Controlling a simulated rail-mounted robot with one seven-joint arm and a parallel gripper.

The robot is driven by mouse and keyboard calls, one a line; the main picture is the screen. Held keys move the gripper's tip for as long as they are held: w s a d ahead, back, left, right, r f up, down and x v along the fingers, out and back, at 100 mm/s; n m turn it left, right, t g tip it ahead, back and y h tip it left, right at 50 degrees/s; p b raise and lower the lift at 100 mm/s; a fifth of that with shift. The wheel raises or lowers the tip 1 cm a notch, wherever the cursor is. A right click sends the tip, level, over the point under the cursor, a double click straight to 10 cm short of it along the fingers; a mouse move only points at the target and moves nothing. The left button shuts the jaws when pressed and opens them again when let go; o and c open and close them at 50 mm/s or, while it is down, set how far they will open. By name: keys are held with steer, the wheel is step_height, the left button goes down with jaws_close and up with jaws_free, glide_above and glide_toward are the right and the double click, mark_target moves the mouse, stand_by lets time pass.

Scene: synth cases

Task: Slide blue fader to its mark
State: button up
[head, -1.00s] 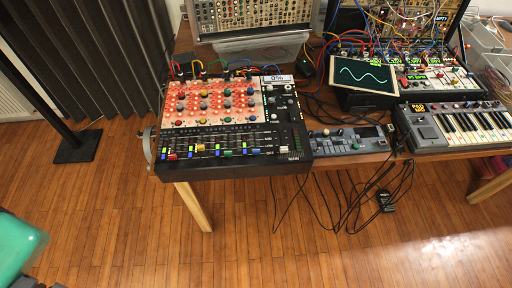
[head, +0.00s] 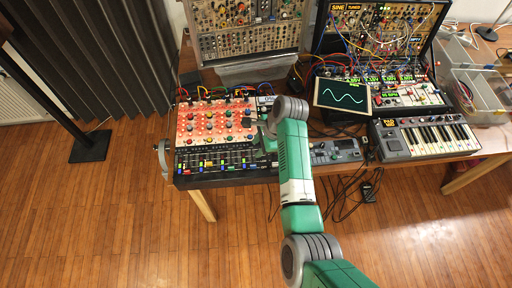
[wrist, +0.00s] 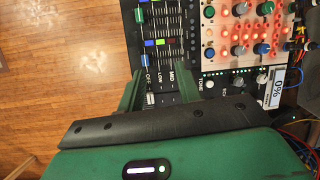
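The mixer (head: 230,178), a black panel with a row of small coloured faders, sits at the table's front left. In the head view, my gripper (head: 262,147) is over the mixer's right part, fingertips hardly visible.
Red-lit knobs (head: 212,122) fill the mixer's back part. A small grey controller (head: 335,151) and a keyboard (head: 425,137) stand to the right. A screen (head: 342,95) and cabled modules stand behind. Cables hang off the table's front edge; open floor lies in front.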

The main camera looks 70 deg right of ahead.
mark_target(254, 166)
steer(key=shift+m+y, duration=0.6)
steer(key=shift+m, duration=0.1)
steer(key=f, duration=0.3)
steer(key=a+f+b, duration=0.1)
steer(key=f, duration=0.1)
steer(key=a+f+b, duration=0.1)
steer(key=f, duration=0.2)
steer(key=shift+w+a+f, duration=0.1)
steer(key=shift+w+f, duration=0.1)
steer(key=shift+f, duration=0.15)
jaws_close()
